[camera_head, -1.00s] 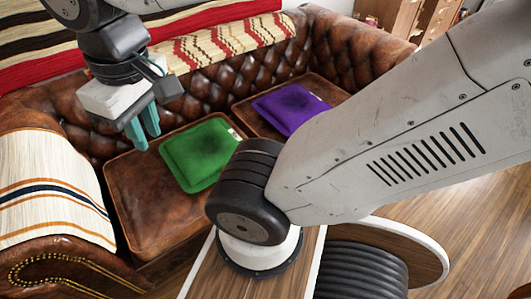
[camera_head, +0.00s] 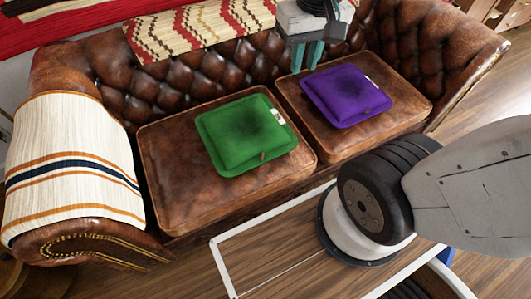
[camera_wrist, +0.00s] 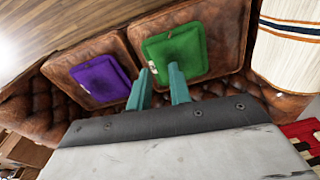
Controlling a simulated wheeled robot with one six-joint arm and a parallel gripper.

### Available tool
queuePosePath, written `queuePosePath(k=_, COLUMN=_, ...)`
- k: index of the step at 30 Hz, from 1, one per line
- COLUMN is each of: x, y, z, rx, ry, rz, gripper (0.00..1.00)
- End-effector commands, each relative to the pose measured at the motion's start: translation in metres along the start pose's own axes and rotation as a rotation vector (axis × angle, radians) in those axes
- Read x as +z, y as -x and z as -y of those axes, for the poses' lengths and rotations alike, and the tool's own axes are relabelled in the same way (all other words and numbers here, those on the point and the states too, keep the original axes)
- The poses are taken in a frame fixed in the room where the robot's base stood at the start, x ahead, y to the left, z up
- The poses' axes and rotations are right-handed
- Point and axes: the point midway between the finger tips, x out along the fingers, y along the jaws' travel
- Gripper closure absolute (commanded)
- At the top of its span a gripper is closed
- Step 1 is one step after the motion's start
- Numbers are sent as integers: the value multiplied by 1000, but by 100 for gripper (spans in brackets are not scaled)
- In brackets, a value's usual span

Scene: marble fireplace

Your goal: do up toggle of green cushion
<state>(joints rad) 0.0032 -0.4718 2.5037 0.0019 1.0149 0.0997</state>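The green cushion (camera_head: 243,140) lies flat on the left seat of the brown leather sofa, with a white tag (camera_head: 278,116) on its right edge. A small brownish piece (camera_head: 262,156) shows at its front edge; it may be the toggle, but whether it is done up cannot be told. The cushion also shows in the wrist view (camera_wrist: 175,48), partly hidden behind my fingers. My gripper (camera_head: 306,68) hangs above the sofa near the backrest, right of the green cushion and behind the purple one. In the wrist view its teal fingers (camera_wrist: 158,70) are apart with nothing held.
A purple cushion (camera_head: 346,95) lies on the right seat. A striped white throw (camera_head: 70,165) covers the left armrest, and a patterned throw (camera_head: 200,35) the backrest. A white-edged wooden table (camera_head: 285,250) stands in front of the sofa.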

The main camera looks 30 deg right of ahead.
Motion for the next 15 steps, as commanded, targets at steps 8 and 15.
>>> queuePosePath(k=8, x=-78, y=-95, z=16, rx=3, ry=-135, rz=39, gripper=80)
queuePosePath(k=15, x=-118, y=-200, z=28, rx=9, ry=-253, rz=60, gripper=80)
